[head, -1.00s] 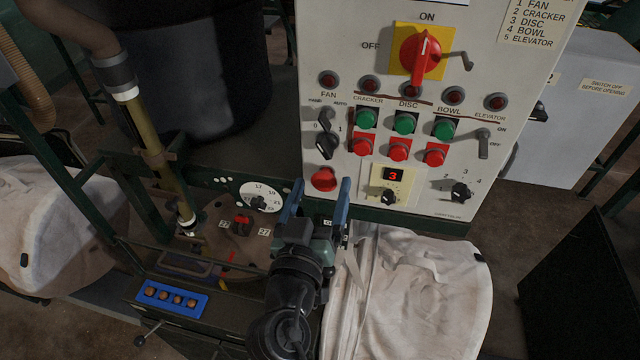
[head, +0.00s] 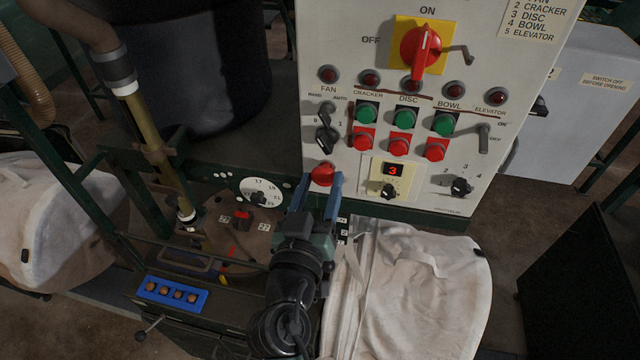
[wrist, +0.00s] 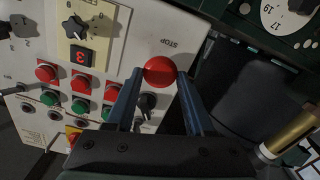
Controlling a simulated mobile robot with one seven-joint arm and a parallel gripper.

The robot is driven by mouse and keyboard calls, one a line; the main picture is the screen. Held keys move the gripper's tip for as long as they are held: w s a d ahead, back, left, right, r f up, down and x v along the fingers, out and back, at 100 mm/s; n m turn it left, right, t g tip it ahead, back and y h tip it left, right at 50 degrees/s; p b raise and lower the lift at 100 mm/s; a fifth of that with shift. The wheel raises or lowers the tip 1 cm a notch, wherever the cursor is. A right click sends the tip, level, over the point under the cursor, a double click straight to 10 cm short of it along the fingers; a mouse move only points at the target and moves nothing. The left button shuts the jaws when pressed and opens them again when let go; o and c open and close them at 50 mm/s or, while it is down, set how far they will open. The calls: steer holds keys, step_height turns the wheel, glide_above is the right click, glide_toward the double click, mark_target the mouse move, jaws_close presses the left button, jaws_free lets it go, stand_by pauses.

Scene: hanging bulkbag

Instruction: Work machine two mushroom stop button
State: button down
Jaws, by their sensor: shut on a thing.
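The red mushroom stop button (head: 322,174) is at the lower left of the pale control panel (head: 435,205), below the fan switches. In the wrist view the same button (wrist: 160,70) shows its round red head beside the word STOP. My gripper (head: 319,182) has its two blue fingers at the button, one on each side of its head. In the wrist view my gripper (wrist: 158,76) is closed on the head, with the button between the fingertips. Whether the button is pressed in or out cannot be told.
Green buttons (head: 404,120) and red buttons (head: 399,147) sit above and right. A red rotary isolator (head: 422,46) is higher up. A display (head: 393,170) reading 3 is close by on the right.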

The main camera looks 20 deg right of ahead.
steer(key=shift+s+a+f+b, duration=0.25)
steer(key=shift+f+b, duration=0.05)
steer(key=shift+b, duration=0.45)
steer(key=shift+s+a+r, duration=0.1)
steer(key=shift+s, duration=0.1)
steer(key=c, duration=0.7)
jaws_free()
steer(key=o, duration=0.4)
steer(key=shift+s+a+r, duration=0.1)
steer(key=shift+s+r, duration=0.05)
steer(key=shift+r, duration=0.05)
steer(key=shift+o, duration=0.2)
steer(key=shift+f, duration=0.1)
